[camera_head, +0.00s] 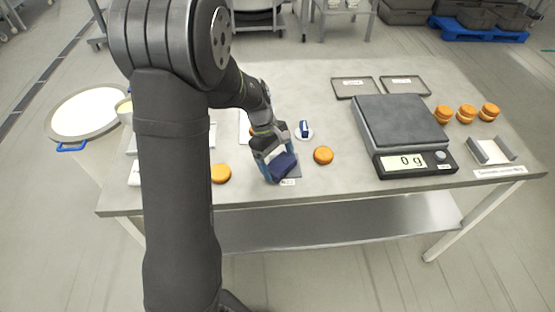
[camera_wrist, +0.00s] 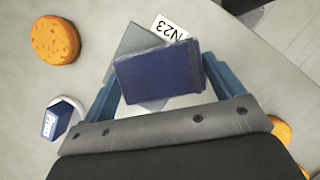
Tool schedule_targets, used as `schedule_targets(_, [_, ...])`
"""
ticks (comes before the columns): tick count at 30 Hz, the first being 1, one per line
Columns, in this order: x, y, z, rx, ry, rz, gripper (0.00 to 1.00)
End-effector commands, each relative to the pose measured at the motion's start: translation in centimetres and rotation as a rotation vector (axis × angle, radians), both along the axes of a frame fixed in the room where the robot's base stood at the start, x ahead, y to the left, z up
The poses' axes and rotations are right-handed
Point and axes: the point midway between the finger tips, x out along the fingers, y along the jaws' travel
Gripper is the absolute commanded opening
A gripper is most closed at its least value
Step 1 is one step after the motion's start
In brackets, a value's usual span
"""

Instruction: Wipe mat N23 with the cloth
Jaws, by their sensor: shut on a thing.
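My gripper (camera_head: 274,167) is shut on a dark blue cloth (camera_head: 283,166), a folded block that also shows between the blue fingers in the wrist view (camera_wrist: 158,75). The cloth is over the grey mat N23 (camera_wrist: 134,39) and covers much of it. I cannot tell whether the cloth touches the mat. The white label N23 (camera_wrist: 168,29) lies at the mat's edge. In the head view, part of the mat (camera_head: 297,171) shows to the right of the cloth.
An orange round (camera_head: 323,155) lies right of the mat and another (camera_head: 221,173) lies left. A small blue-and-white block (camera_head: 304,129) sits on a white disc behind. A scale (camera_head: 402,125) reading 0 g stands right. Several rounds (camera_head: 466,113) and a grey holder (camera_head: 492,151) are beyond it.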

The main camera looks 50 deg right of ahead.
Motion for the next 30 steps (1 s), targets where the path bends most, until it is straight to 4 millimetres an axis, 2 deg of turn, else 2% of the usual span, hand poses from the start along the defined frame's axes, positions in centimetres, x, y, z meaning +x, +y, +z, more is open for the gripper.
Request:
schedule_targets(15, [-2.4,-2.4,0.1,-0.001,0.000,-0.002,0.69])
schedule_targets(30, [-2.0,-2.9,0.1,-0.002,-0.001,0.000,0.69])
